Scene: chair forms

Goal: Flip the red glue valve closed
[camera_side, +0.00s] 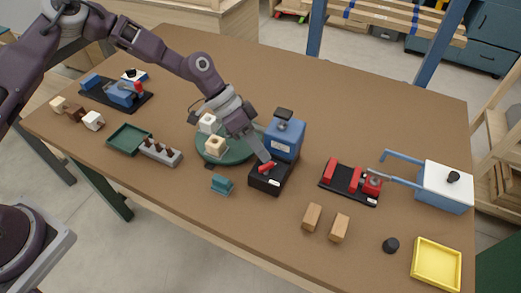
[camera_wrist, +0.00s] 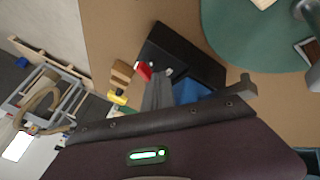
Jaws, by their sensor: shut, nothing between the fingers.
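The red glue valve (camera_side: 266,167) is a small red lever on the black base (camera_side: 268,184) of the blue glue bottle (camera_side: 285,138), near the middle of the table. My gripper (camera_side: 264,156) is shut and empty, with its tips right at the valve; I cannot tell whether they touch it. In the wrist view the red valve (camera_wrist: 144,70) shows beside my fingertips (camera_wrist: 157,76), against the black base (camera_wrist: 180,52). My fingers and wrist hide part of the blue bottle (camera_wrist: 188,92) there.
A green round plate (camera_side: 238,155) with light blocks lies left of the base. A teal block (camera_side: 222,185) sits in front. A black tray with red clamps (camera_side: 350,182), wooden blocks (camera_side: 312,217) and a yellow tray (camera_side: 436,264) are to the right.

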